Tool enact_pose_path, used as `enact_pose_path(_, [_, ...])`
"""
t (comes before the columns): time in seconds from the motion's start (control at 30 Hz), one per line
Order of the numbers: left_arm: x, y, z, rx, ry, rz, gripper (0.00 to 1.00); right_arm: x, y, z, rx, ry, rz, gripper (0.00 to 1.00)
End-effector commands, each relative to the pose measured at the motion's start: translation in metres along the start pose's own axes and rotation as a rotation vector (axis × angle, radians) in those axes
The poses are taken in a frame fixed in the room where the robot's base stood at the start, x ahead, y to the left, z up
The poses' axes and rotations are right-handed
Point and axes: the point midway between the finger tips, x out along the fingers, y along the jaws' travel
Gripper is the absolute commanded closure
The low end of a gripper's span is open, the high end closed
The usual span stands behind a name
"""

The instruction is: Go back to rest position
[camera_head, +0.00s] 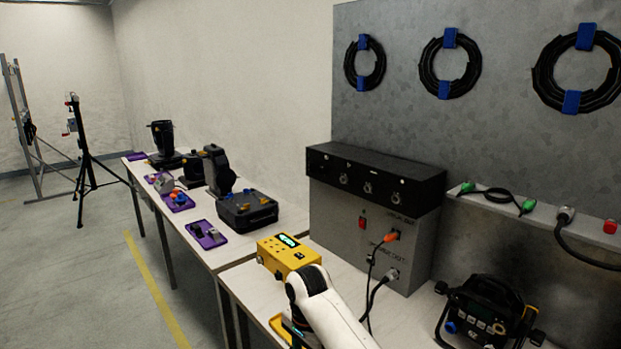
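A white arm link of mine (326,308) rises from the bottom edge, just right of the middle, in front of the table. Neither gripper's fingers can be made out. A dark and blue part (292,328) shows beside the arm at the bottom edge, and I cannot tell what it is. A yellow box with a display and buttons (287,254) stands on the table just behind the arm link.
A grey cabinet with a black top unit (370,228) stands on the table, cables plugged in. The far table holds a black case (247,210) and purple trays (206,235).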

Motion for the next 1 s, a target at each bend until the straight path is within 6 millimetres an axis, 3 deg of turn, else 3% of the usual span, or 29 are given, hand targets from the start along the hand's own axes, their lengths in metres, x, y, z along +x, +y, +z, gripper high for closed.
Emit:
enact_pose_path(0.27, [0.0, 0.001, 0.008, 0.0, -0.012, 0.002, 1.0, 0.035, -0.025, -0.011, -0.113, 0.037, 0.051, 0.54])
enact_pose_path(0.47, [0.0, 0.0, 0.002, 0.0, -0.002, 0.001, 1.0, 0.068, -0.061, -0.023, -0.23, 0.055, 0.11, 0.54])
enact_pose_path(0.57, [0.0, -0.001, -0.004, 0.0, 0.006, -0.001, 1.0, 0.087, -0.091, -0.03, -0.307, 0.051, 0.149, 0.54])
enact_pose_path(0.73, [0.0, -0.001, -0.005, 0.0, 0.008, -0.001, 1.0, 0.113, -0.17, -0.044, -0.467, -0.001, 0.205, 0.54])
enact_pose_path(0.9, [0.0, 0.0, -0.004, 0.0, 0.007, 0.0, 1.0, 0.115, -0.252, -0.056, -0.626, -0.093, 0.211, 0.54])
enact_pose_path(1.0, [0.0, 0.0, -0.004, 0.0, 0.006, 0.0, 1.0, 0.109, -0.286, -0.061, -0.698, -0.137, 0.198, 0.54])
